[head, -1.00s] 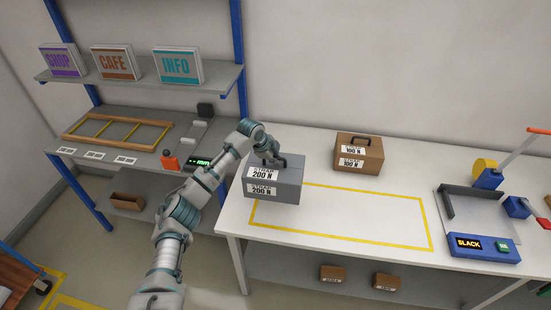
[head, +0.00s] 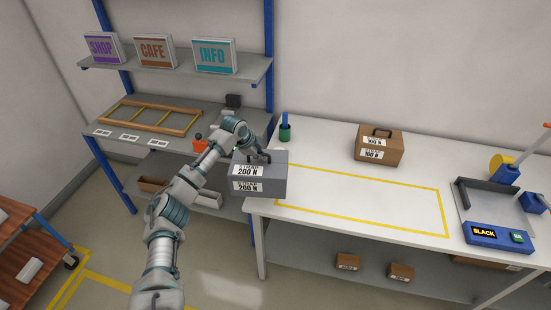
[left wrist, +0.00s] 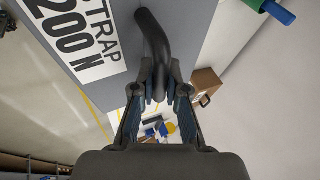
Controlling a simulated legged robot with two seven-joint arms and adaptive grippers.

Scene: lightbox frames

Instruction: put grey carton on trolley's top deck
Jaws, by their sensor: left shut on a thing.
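The grey carton (head: 262,180), labelled 200 N, hangs from my left gripper (head: 258,157) in the head view, at the left end of the white table. In the left wrist view, the gripper's fingers (left wrist: 159,88) are closed around the carton's dark handle (left wrist: 152,45), and the carton's labelled side (left wrist: 100,20) fills the upper left. The trolley (head: 28,250) shows only in part at the lower left of the head view, with wooden decks and a dark caster. My right gripper is in neither view.
A brown 100 N carton (head: 379,146) stands on the white table (head: 350,205) beyond a yellow outline. A green and blue item (head: 285,130) stands near the table's back left. A grey shelf unit (head: 150,125) is behind my left arm. Open floor (head: 110,265) lies between trolley and table.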

